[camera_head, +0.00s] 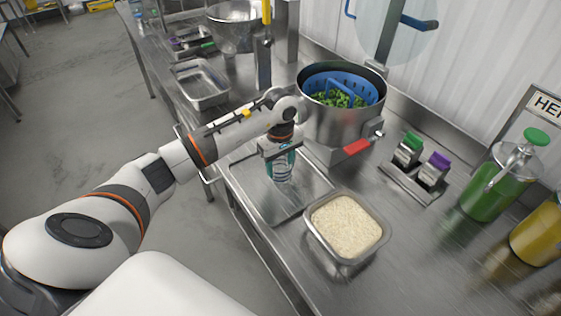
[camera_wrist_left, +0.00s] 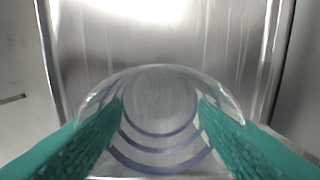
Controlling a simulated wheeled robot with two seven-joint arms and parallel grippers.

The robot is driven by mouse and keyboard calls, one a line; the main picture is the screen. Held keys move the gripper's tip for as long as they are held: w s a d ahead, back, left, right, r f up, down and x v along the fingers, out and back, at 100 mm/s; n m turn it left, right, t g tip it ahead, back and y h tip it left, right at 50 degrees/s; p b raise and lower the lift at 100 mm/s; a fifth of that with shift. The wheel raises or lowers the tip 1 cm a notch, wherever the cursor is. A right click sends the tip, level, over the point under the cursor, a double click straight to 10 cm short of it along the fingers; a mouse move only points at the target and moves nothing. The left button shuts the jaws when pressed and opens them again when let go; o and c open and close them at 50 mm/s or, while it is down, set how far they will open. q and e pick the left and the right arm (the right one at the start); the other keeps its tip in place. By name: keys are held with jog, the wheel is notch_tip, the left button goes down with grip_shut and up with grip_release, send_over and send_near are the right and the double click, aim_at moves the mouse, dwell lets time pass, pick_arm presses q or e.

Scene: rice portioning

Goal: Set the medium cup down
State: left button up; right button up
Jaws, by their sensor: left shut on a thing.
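The medium cup (camera_wrist_left: 160,100) is clear with dark ring lines and fills the lower middle of the left wrist view. My left gripper (camera_wrist_left: 157,125) has its two green textured fingers shut on the cup, one on each side. In the head view my left gripper (camera_head: 281,172) points down over the metal tray (camera_head: 245,175), with the cup between its fingers. I cannot tell whether the cup's base touches the tray. My right gripper is not in view.
A metal container of rice (camera_head: 345,224) stands at the tray's near right corner. A large pot (camera_head: 343,122) with a blue insert and green vegetables stands behind.

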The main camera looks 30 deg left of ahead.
pick_arm(q)
jog(key=shift+f, duration=0.1)
jog(key=o, duration=1)
